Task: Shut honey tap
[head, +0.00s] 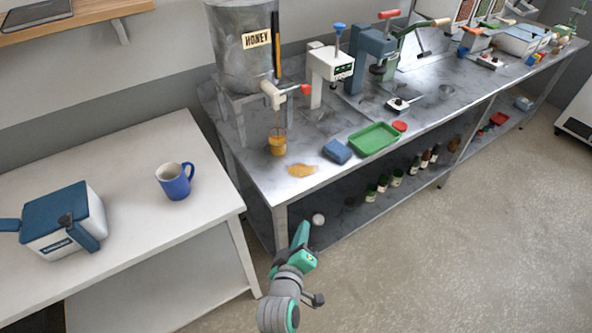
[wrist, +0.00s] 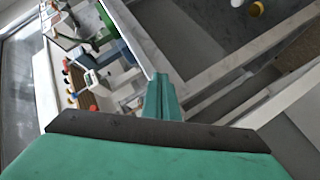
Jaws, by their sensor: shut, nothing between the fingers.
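The honey tank (head: 241,45) is a grey metal cylinder with a HONEY label, standing on a frame at the left end of the metal bench. Its tap (head: 273,95) is white with a red-ended handle (head: 304,89) pointing right. A thin stream seems to run from the spout into a jar of honey (head: 278,142) below. A honey puddle (head: 301,170) lies on the bench beside the jar. My gripper (head: 301,232) is shut and empty, in front of the bench's front edge and well below the tap. Its shut fingers (wrist: 163,97) also show in the wrist view.
A blue sponge (head: 337,151) and a green tray (head: 374,138) lie right of the puddle. White (head: 330,72) and blue (head: 372,58) presses stand behind. A blue mug (head: 174,181) and a cooler box (head: 62,219) sit on the white table (head: 120,155). The floor at right is clear.

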